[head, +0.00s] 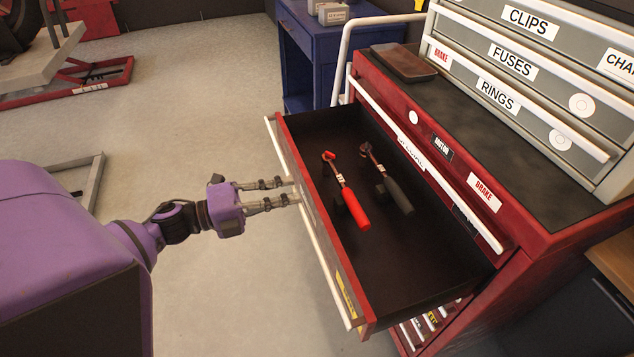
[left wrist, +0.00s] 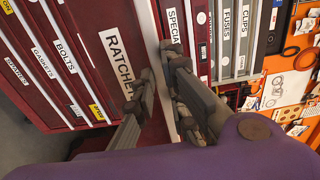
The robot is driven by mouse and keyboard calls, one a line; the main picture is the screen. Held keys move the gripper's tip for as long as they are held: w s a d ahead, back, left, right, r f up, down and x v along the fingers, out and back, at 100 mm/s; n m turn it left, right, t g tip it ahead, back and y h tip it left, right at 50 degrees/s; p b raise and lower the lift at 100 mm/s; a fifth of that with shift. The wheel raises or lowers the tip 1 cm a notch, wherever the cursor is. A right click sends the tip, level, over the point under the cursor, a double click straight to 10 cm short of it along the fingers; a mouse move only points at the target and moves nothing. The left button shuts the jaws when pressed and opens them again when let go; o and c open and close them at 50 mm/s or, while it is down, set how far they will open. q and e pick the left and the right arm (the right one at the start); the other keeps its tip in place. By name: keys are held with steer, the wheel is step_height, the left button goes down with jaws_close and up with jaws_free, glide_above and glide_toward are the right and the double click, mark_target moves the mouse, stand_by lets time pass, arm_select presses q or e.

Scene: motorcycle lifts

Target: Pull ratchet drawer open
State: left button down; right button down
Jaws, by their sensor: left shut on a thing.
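The ratchet drawer (head: 440,265) stands pulled well out of the red tool cabinet, and its dark interior shows in the head view. Its long white handle bar (head: 322,255) runs along the front edge. A red-handled ratchet (head: 355,208) and a dark-handled ratchet (head: 398,195) lie inside. My left gripper (head: 295,192) is shut on the handle near its middle, from the left. In the left wrist view the fingers (left wrist: 155,88) straddle the white bar, beside a label (left wrist: 117,60) reading "RATCHET", partly cut by a finger. My right gripper is not in view.
A grey parts organiser (head: 520,75) and a brown tray (head: 403,63) sit on the cabinet top. A blue cart (head: 325,50) stands behind. Red lift parts (head: 75,80) and a grey frame (head: 85,175) are at left. The floor before the drawer is clear.

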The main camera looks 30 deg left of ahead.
arm_select(q)
steer(key=v, duration=0.7)
steer(key=shift+s+a, duration=0.2)
steer(key=shift+s, duration=0.1)
steer(key=c, duration=1.8)
jaws_free()
steer(key=v, duration=1.2)
